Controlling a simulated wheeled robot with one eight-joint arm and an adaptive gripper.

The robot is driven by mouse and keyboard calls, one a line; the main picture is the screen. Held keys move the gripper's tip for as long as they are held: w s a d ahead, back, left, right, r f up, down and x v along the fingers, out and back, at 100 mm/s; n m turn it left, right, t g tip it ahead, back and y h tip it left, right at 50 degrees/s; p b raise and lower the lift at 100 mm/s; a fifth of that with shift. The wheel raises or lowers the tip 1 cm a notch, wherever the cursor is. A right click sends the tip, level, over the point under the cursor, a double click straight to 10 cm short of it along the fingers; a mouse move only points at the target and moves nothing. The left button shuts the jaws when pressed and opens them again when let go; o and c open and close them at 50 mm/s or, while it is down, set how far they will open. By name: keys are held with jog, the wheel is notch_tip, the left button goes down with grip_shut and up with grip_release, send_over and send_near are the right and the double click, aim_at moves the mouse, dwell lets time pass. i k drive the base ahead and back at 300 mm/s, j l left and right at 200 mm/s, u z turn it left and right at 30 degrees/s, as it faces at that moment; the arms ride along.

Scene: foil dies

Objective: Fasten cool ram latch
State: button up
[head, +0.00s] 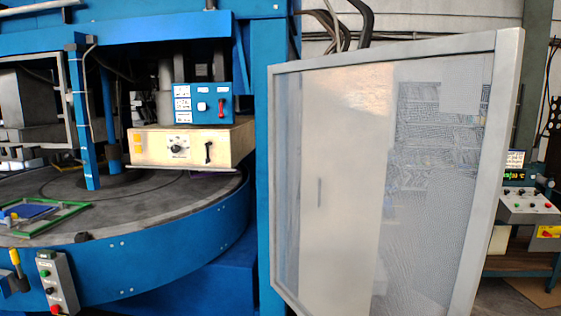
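A blue box (198,103) sits under the press column at upper left, with white labels, a pale knob (201,106) and a small red latch-like lever (221,107), which stands roughly upright. Below it is a cream box (187,143) with a round black dial (175,149) and a small black latch-like handle (208,152), also roughly upright. The labels are too small to read, so I cannot tell which part is the cool ram, or whether either latch is fastened. My gripper is not in view.
A large framed mesh guard door (483,170) fills the right half. The round table (150,205) holds a green frame (50,219) and a blue piece. A button box (57,283) hangs at lower left. A control console (527,207) stands at far right.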

aim_at(221, 115)
jog(key=i+l+u, duration=0.1)
jog(key=i+u, duration=0.25)
jog(key=i, duration=0.15)
jog(key=i+l+u, duration=0.35)
jog(key=i, duration=0.15)
jog(key=i+j+z, duration=0.15)
jog(key=i+j, duration=0.15)
jog(key=i, duration=0.35)
jog(key=i+j+z, duration=0.15)
jog(key=i+j, duration=0.2)
jog(key=i, duration=0.3)
jog(key=i+j+z, duration=0.1)
jog(key=i+j, duration=0.35)
jog(key=i, duration=0.15)
